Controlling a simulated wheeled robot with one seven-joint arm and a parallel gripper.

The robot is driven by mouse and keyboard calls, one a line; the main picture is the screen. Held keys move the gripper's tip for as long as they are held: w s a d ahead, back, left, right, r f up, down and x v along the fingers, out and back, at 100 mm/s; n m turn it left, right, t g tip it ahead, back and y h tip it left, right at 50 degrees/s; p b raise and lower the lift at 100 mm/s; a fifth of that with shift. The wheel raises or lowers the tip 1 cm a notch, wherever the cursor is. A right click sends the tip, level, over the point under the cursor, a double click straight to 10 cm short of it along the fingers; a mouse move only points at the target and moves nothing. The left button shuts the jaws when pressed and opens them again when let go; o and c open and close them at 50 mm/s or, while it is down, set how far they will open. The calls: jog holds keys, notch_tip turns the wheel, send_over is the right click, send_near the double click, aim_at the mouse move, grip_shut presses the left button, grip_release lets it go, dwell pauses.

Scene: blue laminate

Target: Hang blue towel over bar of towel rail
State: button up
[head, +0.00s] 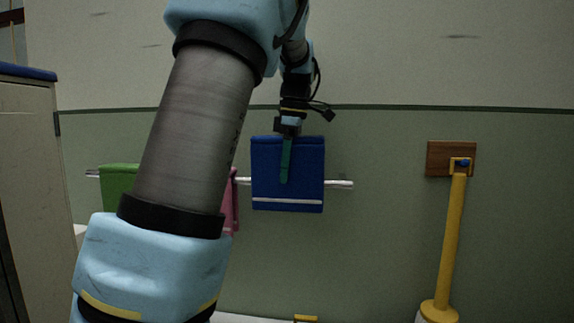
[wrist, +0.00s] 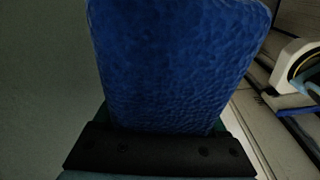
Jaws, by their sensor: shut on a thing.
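The blue towel (head: 305,170) with a white stripe near its lower edge is at the towel rail (head: 340,184), in front of the wall. My gripper (head: 287,160) is shut on the blue towel from above, with a green finger lying over its front. The white bar shows on both sides of the towel. The part behind the towel is hidden, so I cannot tell whether the towel rests on it. In the wrist view the blue towel (wrist: 170,60) fills the middle, right up against the dark gripper body (wrist: 160,152).
A green towel (head: 118,178) and a pink towel (head: 230,210) hang on the bar to the left, partly hidden by my arm. A cabinet (head: 30,170) stands at the far left.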

aim_at(287, 198)
jog(key=shift+f+b, duration=2.05)
jog(key=shift+f, duration=1.75)
jog(key=o, duration=1.4)
jog(key=shift+c, duration=0.2)
